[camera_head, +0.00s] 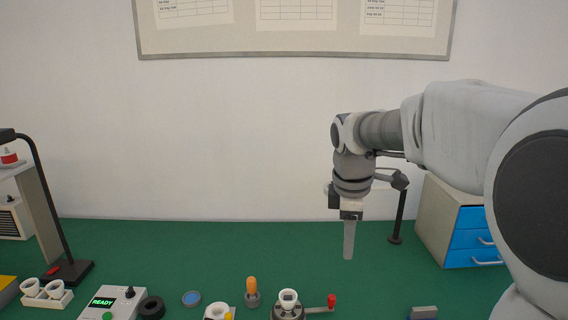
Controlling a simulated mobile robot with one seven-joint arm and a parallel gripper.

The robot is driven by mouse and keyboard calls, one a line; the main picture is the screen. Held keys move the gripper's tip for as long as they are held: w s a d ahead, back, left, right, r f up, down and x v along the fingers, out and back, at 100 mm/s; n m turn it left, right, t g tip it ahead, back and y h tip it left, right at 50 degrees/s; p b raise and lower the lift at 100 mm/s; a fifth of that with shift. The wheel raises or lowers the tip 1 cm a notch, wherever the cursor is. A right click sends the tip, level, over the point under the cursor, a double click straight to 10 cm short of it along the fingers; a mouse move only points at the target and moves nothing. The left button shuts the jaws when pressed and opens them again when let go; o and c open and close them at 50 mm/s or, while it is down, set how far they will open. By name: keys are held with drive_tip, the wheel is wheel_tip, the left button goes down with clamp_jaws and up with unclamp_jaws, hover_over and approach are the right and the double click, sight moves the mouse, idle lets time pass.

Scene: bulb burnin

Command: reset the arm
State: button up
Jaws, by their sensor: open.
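My arm reaches in from the right in the head view and bends down at the wrist. My gripper (348,240) points straight down above the green table (200,245), at the right of the middle. Its fingers overlap in this side-on view, so the gap between them is hidden. No object shows between them, and it appears apart from everything on the table.
A blue drawer cabinet (450,225) stands right, a black lamp (52,200) left.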

drive_tip(key=s+m+t+y, duration=0.1)
drive_tip(key=s+m+t, duration=0.2)
drive_tip(key=s+m, duration=1.2)
drive_tip(key=s+d, duration=0.1)
drive_tip(key=s, duration=0.6)
drive_tip(key=shift+s+m+p, duration=0.3)
drive_tip(key=shift+s+p, duration=0.05)
drive_tip(key=shift+p, duration=0.05)
